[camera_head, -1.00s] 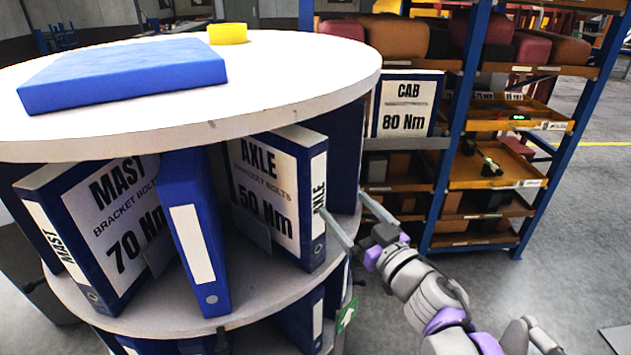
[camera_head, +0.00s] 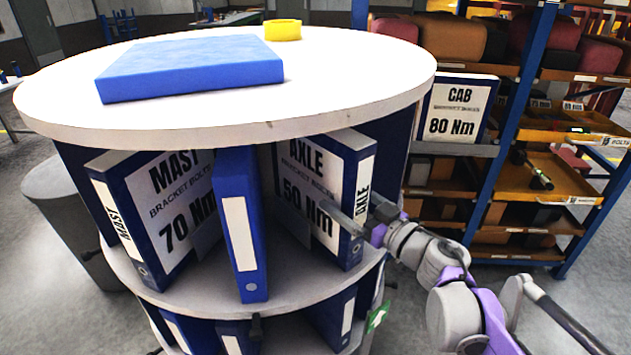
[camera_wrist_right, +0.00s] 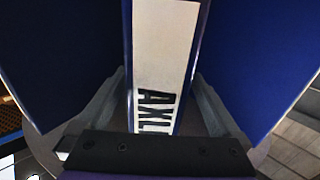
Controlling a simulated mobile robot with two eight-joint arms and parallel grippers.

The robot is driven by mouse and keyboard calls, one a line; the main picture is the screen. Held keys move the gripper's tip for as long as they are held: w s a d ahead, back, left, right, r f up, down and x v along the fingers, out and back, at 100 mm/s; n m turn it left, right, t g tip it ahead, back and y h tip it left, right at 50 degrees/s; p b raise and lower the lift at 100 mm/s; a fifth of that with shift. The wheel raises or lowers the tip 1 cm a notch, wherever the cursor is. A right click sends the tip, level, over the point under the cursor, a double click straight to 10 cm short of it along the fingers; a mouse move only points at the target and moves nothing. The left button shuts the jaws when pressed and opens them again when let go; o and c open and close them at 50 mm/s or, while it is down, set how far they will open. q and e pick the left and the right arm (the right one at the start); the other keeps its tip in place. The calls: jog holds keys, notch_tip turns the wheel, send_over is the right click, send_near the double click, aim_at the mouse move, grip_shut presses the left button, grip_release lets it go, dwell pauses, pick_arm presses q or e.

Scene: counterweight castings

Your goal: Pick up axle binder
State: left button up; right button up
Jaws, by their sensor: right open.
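The axle binder (camera_head: 318,165) is blue with a white cover label reading AXLE 50 Nm. It stands upright on the upper shelf of the round carousel, its spine facing right and outward. My right gripper (camera_head: 350,212) is open at the lower part of that spine, one finger in front of the cover. In the right wrist view the spine with its AXLE label (camera_wrist_right: 162,60) lies between the two open fingers (camera_wrist_right: 160,95), with small gaps showing on both sides. My left gripper is not in view.
A plain-spined blue binder (camera_head: 240,230) and the MAST binder (camera_head: 150,215) stand left on the same shelf. A blue binder (camera_head: 190,68) and yellow ring (camera_head: 283,30) lie on the carousel top (camera_head: 350,90). A rack (camera_head: 530,75) with the CAB binder (camera_head: 455,110) stands right.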

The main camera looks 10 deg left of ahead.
aim_at(315, 184)
jog(key=x, duration=0.3)
jog(key=shift+w+d, duration=0.1)
jog(key=shift+w, duration=0.2)
jog(key=shift+s, duration=0.2)
jog(key=shift+s+r, duration=0.1)
jog(key=shift+c, duration=0.7)
grip_shut()
